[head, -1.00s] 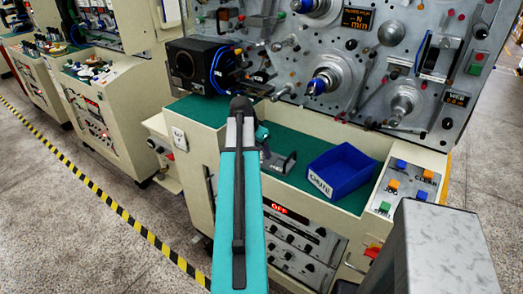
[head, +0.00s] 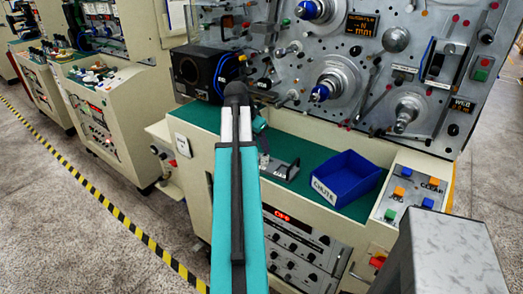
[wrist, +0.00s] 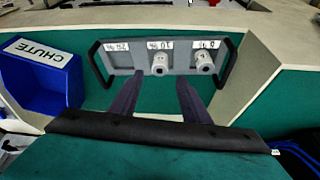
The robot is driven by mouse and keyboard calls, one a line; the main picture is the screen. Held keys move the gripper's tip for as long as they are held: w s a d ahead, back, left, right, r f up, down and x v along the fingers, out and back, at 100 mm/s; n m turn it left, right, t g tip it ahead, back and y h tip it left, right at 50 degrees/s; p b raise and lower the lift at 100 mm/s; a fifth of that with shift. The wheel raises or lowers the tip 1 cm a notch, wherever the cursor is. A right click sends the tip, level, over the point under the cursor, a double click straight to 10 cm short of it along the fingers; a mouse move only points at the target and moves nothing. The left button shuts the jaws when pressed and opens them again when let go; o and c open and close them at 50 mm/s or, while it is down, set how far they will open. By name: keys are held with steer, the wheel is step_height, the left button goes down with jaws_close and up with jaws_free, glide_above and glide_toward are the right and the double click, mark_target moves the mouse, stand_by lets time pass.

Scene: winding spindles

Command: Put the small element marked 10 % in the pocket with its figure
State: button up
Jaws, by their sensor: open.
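In the wrist view a grey holder plate (wrist: 137,62) with black end handles lies on the green bench top and carries several white labels. The label over the middle place looks like 10 %, and the left one like 25 %. A small pale cylinder (wrist: 159,64) stands at the middle label and another (wrist: 204,63) at the right label. No cylinder shows at the left label. Marks on the cylinders are too small to read. My gripper (wrist: 160,78) is open and empty, its dark fingertips apart just in front of the middle cylinder. The plate also shows in the head view (head: 281,168).
A blue bin labelled CHUTE (wrist: 42,80) stands left of the plate in the wrist view, and right of it in the head view (head: 345,178). A panel of coloured buttons (head: 410,190) is beyond it. The spindle machine (head: 400,70) rises behind the bench.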

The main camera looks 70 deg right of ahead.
steer(key=shift+b+v, duration=0.3)
steer(key=shift+v, duration=1.75)
steer(key=w+a+f+n+y, duration=0.1)
steer(key=w+a+f+n, duration=0.3)
steer(key=w+a+f, duration=0.65)
steer(key=w+a+f+n+y, duration=0.1)
steer(key=w+a+f+n, duration=0.3)
steer(key=w+a+f, duration=0.7)
steer(key=s+a+f+n+y, duration=0.15)
steer(key=a+f+n, duration=0.45)
steer(key=a+f, duration=1.05)
steer(key=s+a+f+n+g, duration=0.2)
steer(key=s+a+f+n, duration=0.2)
steer(key=s+a+f, duration=0.5)
steer(key=s+a+f+n+g, duration=0.2)
steer(key=s+a+f+n, duration=0.2)
steer(key=s+a+f, duration=0.5)
steer(key=a+f, duration=0.1)
steer(key=a, duration=0.5)
steer(key=shift+a+n+y, duration=0.2)
steer(key=shift+n+y, duration=0.15)
steer(key=shift+n, duration=0.05)
